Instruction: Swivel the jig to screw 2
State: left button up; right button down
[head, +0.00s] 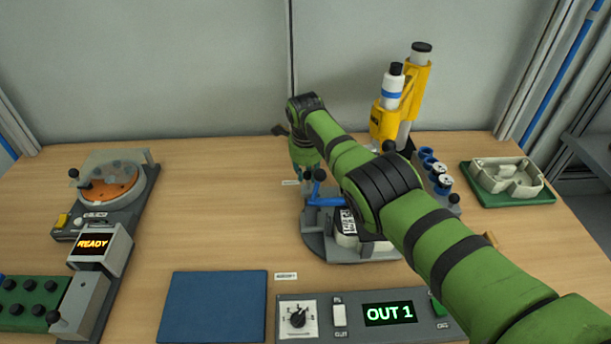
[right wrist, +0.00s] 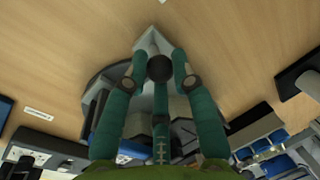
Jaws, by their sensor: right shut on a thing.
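The jig (head: 318,243) is a grey round turntable with a blue clamp (head: 325,201) and a white-sided part (head: 347,239) on it, in the middle of the bench. My right arm hides much of its right side. My right gripper (head: 307,178) comes down at the jig's back left edge. In the right wrist view, its green fingers (right wrist: 159,62) are closed around a black ball knob (right wrist: 160,69) over a pale pointed arm of the jig (right wrist: 151,42). Screw 2 cannot be made out. My left gripper is not in view.
A control panel (head: 358,331) reading "OUT 1" and a blue mat (head: 213,307) lie in front. Yellow-holstered tools (head: 384,122) stand behind. A green tray (head: 509,197) with a pale housing is right. A "READY" station (head: 104,250) is left. The bench's left middle is clear.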

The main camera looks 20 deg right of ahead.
jog(key=shift+w+r, duration=0.15)
jog(key=shift+r, duration=0.05)
dwell(0.5)
jog(key=c, duration=1)
grip_release()
jog(key=shift+f, duration=0.1)
jog(key=r, duration=0.4)
jog(key=s+r, duration=0.1)
jog(key=r, duration=0.3)
jog(key=s+r, duration=0.1)
jog(key=r, duration=0.2)
jog(key=shift+s+a+r, duration=0.1)
jog(key=shift+a+r, duration=0.3)
